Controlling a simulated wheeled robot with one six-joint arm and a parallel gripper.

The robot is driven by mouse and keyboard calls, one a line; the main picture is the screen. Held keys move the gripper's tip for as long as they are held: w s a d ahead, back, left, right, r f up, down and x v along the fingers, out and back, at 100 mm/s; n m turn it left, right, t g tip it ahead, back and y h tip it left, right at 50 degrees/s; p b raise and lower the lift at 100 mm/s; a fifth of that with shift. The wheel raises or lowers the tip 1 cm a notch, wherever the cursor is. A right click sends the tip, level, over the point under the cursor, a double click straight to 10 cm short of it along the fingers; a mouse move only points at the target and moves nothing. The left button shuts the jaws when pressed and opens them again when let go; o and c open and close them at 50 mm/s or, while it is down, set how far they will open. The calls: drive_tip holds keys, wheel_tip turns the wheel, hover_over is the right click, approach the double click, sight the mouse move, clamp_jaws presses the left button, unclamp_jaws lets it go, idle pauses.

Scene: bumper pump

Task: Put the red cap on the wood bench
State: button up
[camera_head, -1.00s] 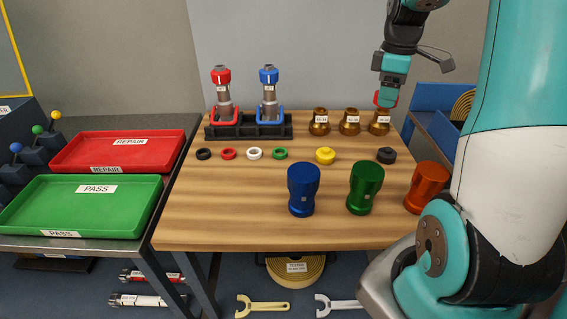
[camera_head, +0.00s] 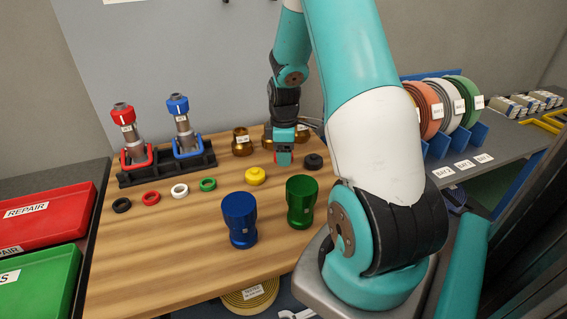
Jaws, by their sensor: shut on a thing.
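The fingers hide much of the cap. It is low, between the yellow cap (camera_head: 255,176) and the black cap (camera_head: 313,162); I cannot tell whether it touches the bench.
Brass fittings (camera_head: 242,142) stand behind my gripper. A blue nozzle (camera_head: 239,219) and a green nozzle (camera_head: 301,201) stand in front. A black rack (camera_head: 167,168) holds two upright nozzles at the left, with several rings before it. The bench's front left is clear.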

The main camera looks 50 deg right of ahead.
sight(284, 172)
drive_tip(key=shift+f, duration=2.1)
drive_tip(key=shift+f, duration=0.1)
drive_tip(key=o, duration=0.9)
drive_tip(key=shift+o, duration=0.2)
